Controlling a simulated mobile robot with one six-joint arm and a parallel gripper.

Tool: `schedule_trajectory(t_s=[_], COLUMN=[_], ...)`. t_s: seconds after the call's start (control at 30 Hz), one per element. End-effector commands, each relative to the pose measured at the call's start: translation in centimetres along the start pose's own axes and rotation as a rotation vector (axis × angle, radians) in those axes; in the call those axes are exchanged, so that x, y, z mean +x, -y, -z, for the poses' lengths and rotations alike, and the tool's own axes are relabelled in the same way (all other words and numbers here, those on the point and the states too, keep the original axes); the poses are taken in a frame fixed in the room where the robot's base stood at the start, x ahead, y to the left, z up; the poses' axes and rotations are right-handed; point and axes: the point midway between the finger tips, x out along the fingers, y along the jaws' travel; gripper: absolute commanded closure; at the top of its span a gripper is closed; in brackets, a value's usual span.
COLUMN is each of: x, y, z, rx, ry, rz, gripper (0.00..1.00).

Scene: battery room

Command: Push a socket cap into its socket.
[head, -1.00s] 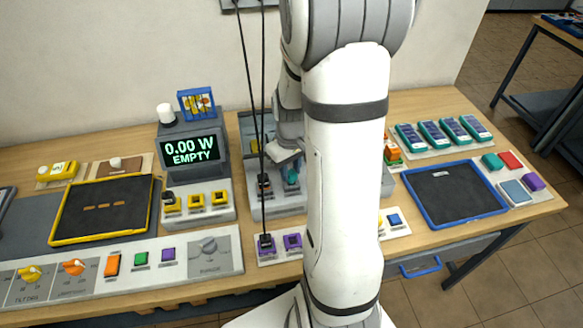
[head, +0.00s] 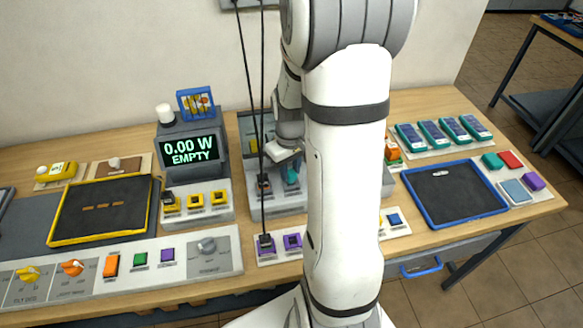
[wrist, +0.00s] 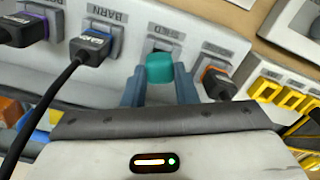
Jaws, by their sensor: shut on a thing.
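A teal socket cap (wrist: 160,68) is between the two fingers of my gripper (wrist: 160,88) in the wrist view. The fingers are shut on its sides. The cap is in front of a grey socket (wrist: 161,45) labelled SHED, and covers its lower part. Whether the cap touches the socket or is partly inside it, I cannot tell. In the head view the teal cap (head: 291,174) shows beside my arm, below the gripper, over the grey socket panel. My arm hides much of that panel.
In the wrist view a black plug (wrist: 94,47) with its cable fills the BARN socket to the left. An orange-and-black plug (wrist: 217,82) sits close on the right. Yellow sockets (wrist: 290,98) lie further right. Cables hang in front of the panel in the head view.

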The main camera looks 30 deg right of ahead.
Motion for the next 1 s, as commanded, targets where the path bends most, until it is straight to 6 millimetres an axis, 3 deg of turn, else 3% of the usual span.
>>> schedule_trajectory(t_s=[0.67, 0.7, 0.8, 1.0], x=[1.3, 1.2, 1.2, 1.2], y=[0.1, 0.1, 0.1, 0.1], z=[0.0, 0.0, 0.0, 0.0], rx=[-0.001, -0.001, -0.001, -0.002], ry=[0.0, 0.0, 0.0, 0.0], rz=[0.0, 0.0, 0.0, 0.0], gripper=[0.95, 0.72, 0.65, 0.65])
